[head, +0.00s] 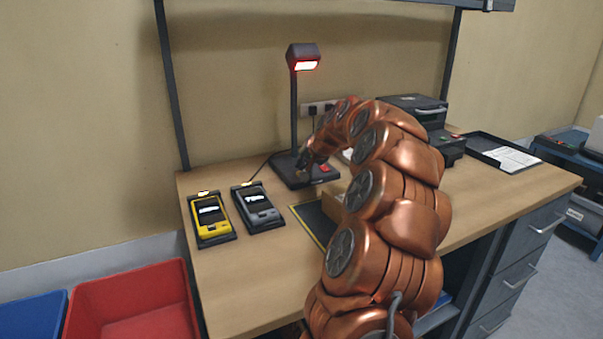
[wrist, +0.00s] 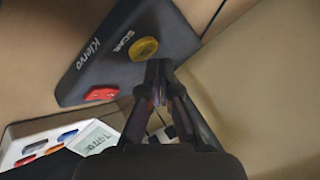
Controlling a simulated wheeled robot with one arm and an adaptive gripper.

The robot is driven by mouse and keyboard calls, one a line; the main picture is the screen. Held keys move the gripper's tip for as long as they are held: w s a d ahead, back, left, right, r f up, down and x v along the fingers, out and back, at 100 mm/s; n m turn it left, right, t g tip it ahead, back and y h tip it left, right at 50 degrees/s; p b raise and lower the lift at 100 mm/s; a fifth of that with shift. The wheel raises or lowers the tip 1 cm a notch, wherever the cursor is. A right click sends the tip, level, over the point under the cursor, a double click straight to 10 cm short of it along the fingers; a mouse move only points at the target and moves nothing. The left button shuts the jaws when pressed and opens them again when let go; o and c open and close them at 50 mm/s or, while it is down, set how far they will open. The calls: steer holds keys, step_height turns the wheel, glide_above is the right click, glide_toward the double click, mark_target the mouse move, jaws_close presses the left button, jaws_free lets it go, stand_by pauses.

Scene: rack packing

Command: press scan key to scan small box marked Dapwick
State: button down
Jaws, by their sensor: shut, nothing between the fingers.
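The scanner stand has a dark base (head: 287,172) and a post with a hooded head (head: 303,56) that glows red-white. In the wrist view the base (wrist: 108,50) reads Klervo and SCAN. The round yellow scan key (wrist: 143,48) is beside the word SCAN, and a red key (wrist: 101,93) is lower left. My gripper (wrist: 160,72) is shut and empty, fingertips right by the yellow key's lower edge; I cannot tell if they touch. In the head view my gripper (head: 303,167) is over the base. A brown box (head: 332,207) is partly hidden behind my arm; no marking is readable.
A yellow handheld (head: 209,216) and a grey handheld (head: 256,206) lie in cradles at left. A dark mat with yellow edging (head: 306,218) lies under the box. A printer (head: 425,112) and black tray (head: 490,152) stand right. A white device with a display (wrist: 95,142) is nearby.

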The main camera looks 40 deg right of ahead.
steer(key=shift+r, duration=0.2)
steer(key=shift+r+p, duration=0.9)
steer(key=shift+r, duration=1.65)
